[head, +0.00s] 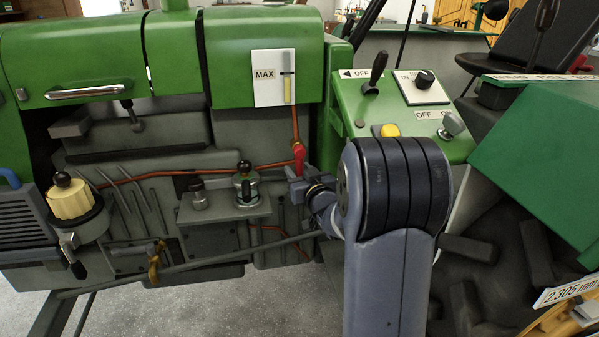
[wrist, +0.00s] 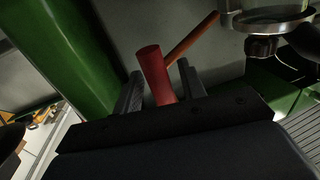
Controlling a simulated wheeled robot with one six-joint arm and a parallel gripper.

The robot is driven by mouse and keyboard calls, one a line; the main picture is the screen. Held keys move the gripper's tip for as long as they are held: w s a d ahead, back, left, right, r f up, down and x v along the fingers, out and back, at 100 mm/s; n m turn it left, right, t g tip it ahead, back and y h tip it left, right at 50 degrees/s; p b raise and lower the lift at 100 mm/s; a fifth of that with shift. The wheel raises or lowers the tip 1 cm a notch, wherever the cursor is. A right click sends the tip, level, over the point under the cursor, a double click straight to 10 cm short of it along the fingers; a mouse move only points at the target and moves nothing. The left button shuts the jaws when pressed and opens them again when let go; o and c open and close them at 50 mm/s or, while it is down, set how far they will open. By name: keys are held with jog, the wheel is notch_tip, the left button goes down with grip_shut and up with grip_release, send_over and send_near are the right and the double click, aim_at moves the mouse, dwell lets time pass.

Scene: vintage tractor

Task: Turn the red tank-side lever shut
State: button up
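The red lever (head: 299,158) sits on the orange fuel line below the green tank (head: 262,35), with its handle hanging down. In the wrist view the red lever (wrist: 154,72) stands between the two fingers of my gripper (wrist: 160,90), with narrow gaps visible on both sides. My gripper (head: 296,190) is open around the lever's lower part; whether either finger touches it I cannot tell. In the head view the lever's lower end is partly hidden by the gripper.
A thin orange line (head: 296,122) runs up from the lever to the tank, beside a MAX level gauge (head: 273,78). A metal filter with a black knob (head: 245,184) stands to the left. The green control panel (head: 405,105) with a black lever is to the right, behind my arm.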

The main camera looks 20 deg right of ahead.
grip_shut()
dwell(0.4)
